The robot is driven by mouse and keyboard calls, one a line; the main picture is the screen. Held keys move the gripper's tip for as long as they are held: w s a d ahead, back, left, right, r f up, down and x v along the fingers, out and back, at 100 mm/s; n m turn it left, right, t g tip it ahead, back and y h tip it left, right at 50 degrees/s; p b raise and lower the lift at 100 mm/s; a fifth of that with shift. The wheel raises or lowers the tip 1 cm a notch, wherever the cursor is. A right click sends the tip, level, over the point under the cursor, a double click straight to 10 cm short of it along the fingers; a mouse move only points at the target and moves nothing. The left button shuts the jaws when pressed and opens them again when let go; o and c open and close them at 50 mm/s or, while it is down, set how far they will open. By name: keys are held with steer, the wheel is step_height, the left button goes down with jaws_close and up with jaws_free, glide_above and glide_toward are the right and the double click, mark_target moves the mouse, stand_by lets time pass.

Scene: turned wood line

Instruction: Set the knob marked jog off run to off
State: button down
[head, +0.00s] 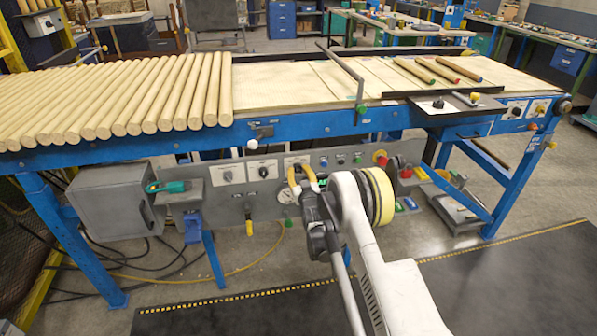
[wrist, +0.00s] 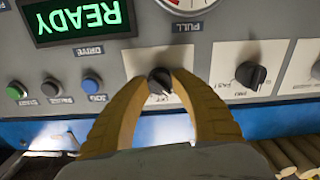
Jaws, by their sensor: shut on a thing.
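The dark round knob (wrist: 159,80) sits on a pale plate on the grey control panel (head: 340,158). In the wrist view, which is upside down, small lettering that looks like OFF shows by the knob; the other marks are covered or too small to read. My gripper (wrist: 162,74) has its two tan fingers closed on the knob's sides. The knob's pointer direction is unclear. In the head view my gripper (head: 302,170) reaches the panel under the conveyor, and its fingers hide the knob.
Another dark knob (wrist: 251,74) is beside it on its own plate. Several push buttons (wrist: 92,84), a green READY display (wrist: 80,14) and a gauge (wrist: 187,4) are close by. A red emergency button (head: 380,157) is to the right. The blue conveyor frame (head: 330,127) runs above.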

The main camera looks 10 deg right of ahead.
steer(key=shift+m, duration=0.3)
steer(key=m, duration=0.3)
steer(key=shift+m, duration=2.5)
steer(key=c, duration=1)
jaws_free()
steer(key=shift+c, duration=0.2)
steer(key=s, duration=0.7)
steer(key=shift+s, duration=0.25)
